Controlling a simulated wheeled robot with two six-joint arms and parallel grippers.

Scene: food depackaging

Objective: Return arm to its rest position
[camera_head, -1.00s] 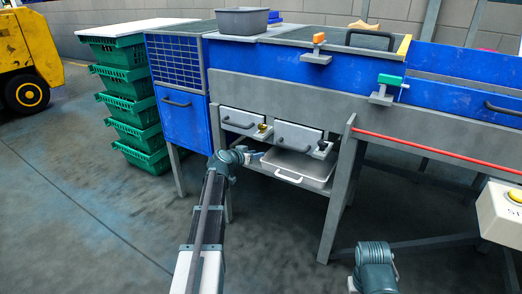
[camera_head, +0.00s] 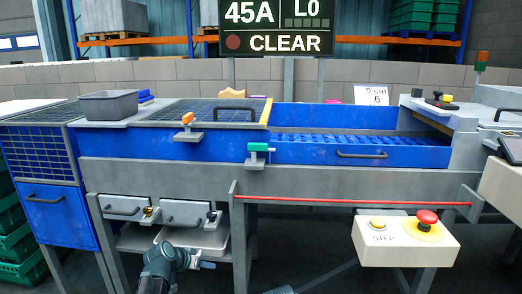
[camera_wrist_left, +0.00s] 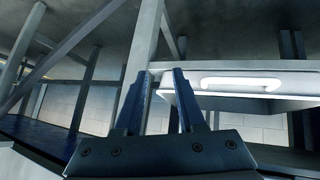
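My left arm rises from the bottom edge in the head view. Its gripper (camera_head: 206,265) is in front of the lower right part of the grey tray (camera_head: 215,238) under the drawers. In the left wrist view the two dark fingers (camera_wrist_left: 162,72) stand apart with nothing between them, so it is open and empty. A pale tray or drawer front with a white handle (camera_wrist_left: 240,83) shows just right of the fingers. Only a small part of my right arm shows at the bottom edge in the head view; its gripper is out of view.
The blue and grey workbench (camera_head: 330,175) spans the view, with two small drawers (camera_head: 185,212) beneath. A red rail (camera_head: 350,202) runs along its front. A stop-button box (camera_head: 400,243) stands at right. Green crates (camera_head: 15,235) stand at left.

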